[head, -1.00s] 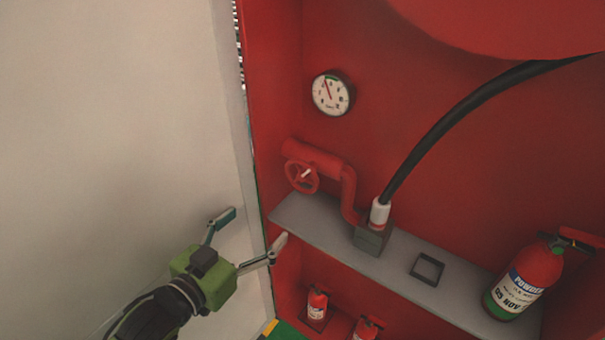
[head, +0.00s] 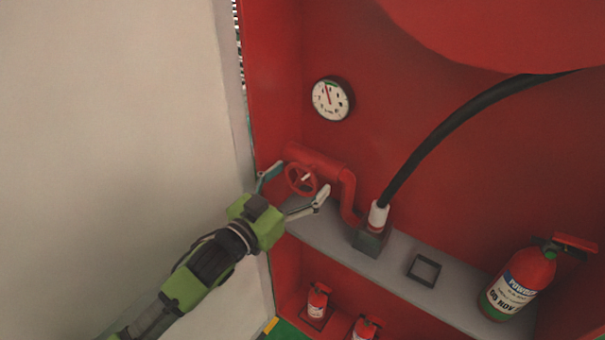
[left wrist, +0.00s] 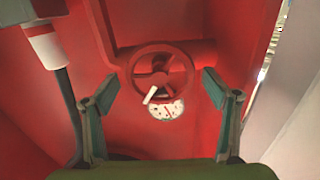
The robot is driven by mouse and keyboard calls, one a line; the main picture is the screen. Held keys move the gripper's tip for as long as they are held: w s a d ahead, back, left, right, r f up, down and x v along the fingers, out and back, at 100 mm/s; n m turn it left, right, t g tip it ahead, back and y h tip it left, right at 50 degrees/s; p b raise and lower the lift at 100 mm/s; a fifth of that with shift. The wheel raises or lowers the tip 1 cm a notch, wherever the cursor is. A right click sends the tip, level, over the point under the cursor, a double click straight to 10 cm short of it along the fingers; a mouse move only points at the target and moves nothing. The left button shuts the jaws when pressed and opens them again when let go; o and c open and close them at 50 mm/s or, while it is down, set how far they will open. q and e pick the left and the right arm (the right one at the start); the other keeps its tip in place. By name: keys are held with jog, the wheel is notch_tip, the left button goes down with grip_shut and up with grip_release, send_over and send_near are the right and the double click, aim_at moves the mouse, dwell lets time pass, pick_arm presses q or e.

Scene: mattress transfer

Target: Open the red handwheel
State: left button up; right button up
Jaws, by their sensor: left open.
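The red handwheel (head: 301,179) sits on the end of a red pipe (head: 348,190) at the back of the red cabinet. It has spokes and a white handle. My left gripper (head: 294,186) is open, with one finger on each side of the wheel in the head view. In the left wrist view the handwheel (left wrist: 159,74) lies ahead, between and beyond the open fingertips (left wrist: 160,92). I see no finger touching it. My right gripper is not in view.
A grey shelf (head: 395,262) runs below the pipe. A black hose (head: 440,138), a pressure gauge (head: 331,98) and a fire extinguisher (head: 520,284) are nearby. A pale panel (head: 120,110) stands close on the left. Smaller extinguishers (head: 317,300) stand below the shelf.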

pick_arm(q)
jog(key=shift+x, duration=0.8)
jog(key=c, duration=1.1)
